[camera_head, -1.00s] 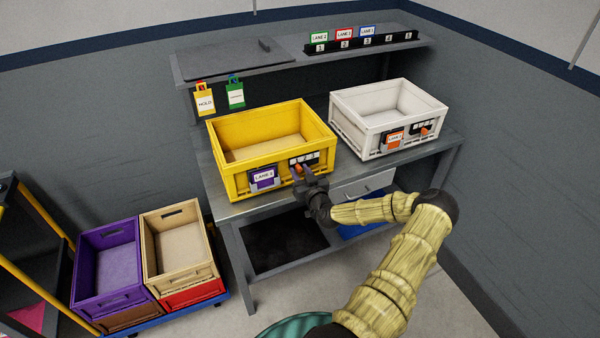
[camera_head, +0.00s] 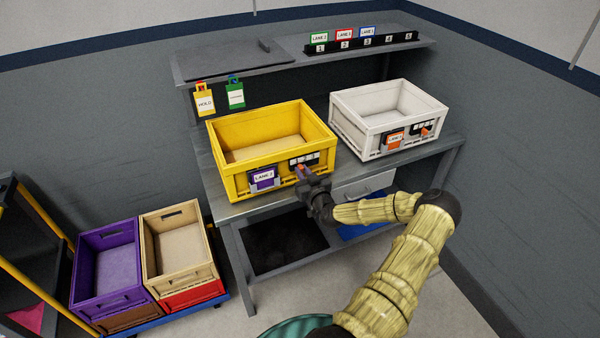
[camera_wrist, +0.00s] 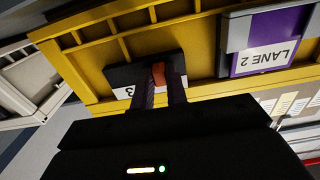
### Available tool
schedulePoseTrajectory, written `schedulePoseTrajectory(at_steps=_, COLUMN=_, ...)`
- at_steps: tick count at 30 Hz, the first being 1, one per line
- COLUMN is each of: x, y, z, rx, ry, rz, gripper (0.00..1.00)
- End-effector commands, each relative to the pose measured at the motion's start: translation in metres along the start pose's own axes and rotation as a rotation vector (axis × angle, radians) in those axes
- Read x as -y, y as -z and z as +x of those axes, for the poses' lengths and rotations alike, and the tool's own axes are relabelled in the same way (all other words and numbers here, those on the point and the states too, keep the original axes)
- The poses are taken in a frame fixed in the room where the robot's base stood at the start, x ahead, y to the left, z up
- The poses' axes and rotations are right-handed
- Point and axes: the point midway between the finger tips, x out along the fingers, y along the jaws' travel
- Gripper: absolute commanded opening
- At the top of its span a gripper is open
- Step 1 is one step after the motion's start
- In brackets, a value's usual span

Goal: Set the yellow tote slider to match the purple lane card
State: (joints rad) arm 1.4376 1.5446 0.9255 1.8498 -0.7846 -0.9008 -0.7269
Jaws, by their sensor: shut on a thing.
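The yellow tote (camera_head: 250,178) stands on the workbench, its front facing me. A purple lane card (camera_head: 264,178) is on the left of its front and reads LANE 2 upside down in the wrist view (camera_wrist: 268,58). Right of the card is the slider's dark plate with a white number strip (camera_head: 304,159). My gripper (camera_head: 303,172) is at this plate, shut on the orange slider tab (camera_wrist: 158,75), which shows between its fingers in the wrist view. A 3 shows beside the fingers there; the fingers hide the other numbers, so I cannot tell the tab's exact setting.
A white tote (camera_head: 345,128) with an orange card and its own slider stands right of the yellow one. A shelf (camera_head: 290,50) with lane signs runs behind. Purple (camera_head: 90,303) and tan (camera_head: 150,275) crates stand at lower left.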

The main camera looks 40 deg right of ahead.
Motion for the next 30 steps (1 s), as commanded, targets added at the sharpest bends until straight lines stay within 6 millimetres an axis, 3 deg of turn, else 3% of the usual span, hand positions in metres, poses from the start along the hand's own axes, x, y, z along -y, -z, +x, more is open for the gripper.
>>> schedulePoseTrajectory(at_steps=30, x=-0.017, y=-0.001, z=0.0, rx=0.002, ry=-0.001, rz=0.0, gripper=0.07)
